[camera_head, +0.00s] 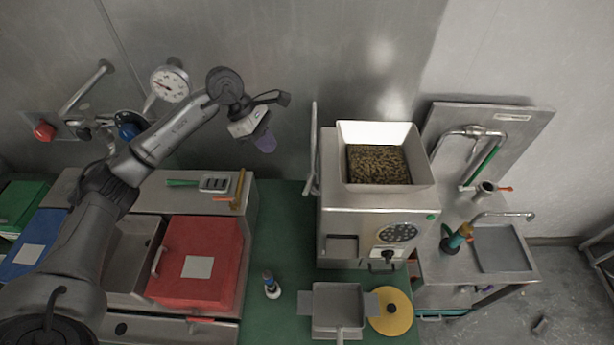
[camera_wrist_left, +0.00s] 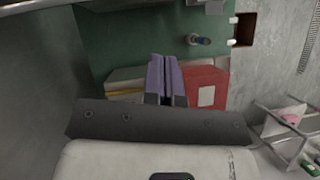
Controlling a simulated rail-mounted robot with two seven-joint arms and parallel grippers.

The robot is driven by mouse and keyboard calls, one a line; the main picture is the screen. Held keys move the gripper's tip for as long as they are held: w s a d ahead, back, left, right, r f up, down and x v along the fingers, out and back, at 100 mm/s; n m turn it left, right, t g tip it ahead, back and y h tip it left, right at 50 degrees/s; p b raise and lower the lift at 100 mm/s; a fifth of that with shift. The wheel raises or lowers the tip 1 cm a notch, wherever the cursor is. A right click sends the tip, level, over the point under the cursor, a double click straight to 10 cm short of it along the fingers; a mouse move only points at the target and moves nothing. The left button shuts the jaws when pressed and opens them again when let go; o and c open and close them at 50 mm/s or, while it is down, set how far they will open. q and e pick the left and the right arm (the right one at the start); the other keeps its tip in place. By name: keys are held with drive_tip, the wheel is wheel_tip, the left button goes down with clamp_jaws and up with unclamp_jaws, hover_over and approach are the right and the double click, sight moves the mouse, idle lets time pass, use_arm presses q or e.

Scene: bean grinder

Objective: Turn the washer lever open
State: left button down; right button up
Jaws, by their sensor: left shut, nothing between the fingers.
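A steel wash station (camera_head: 474,225) stands at the right. I cannot tell which part is the washer lever. My left gripper (camera_head: 265,143) hangs in front of the steel wall, left of the grinder and far from the wash station. Its purple fingers (camera_wrist_left: 166,80) are together and empty in the left wrist view. My right gripper is not in view.
The grinder (camera_head: 375,195), with beans in its hopper (camera_head: 380,165), stands between my left gripper and the wash station. A red-lidded bin (camera_head: 197,287) is lower left. A gauge (camera_head: 169,84) is on the wall. The green mat (camera_head: 287,225) has clear space.

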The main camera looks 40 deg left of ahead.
sight(308, 186)
use_arm(q)
drive_tip(key=d+r+p+x, duration=0.1)
drive_tip(key=p+x, duration=0.3)
drive_tip(key=x, duration=0.9)
drive_tip(key=shift+w+d+f, duration=0.25)
drive_tip(key=shift+w+d, duration=0.1)
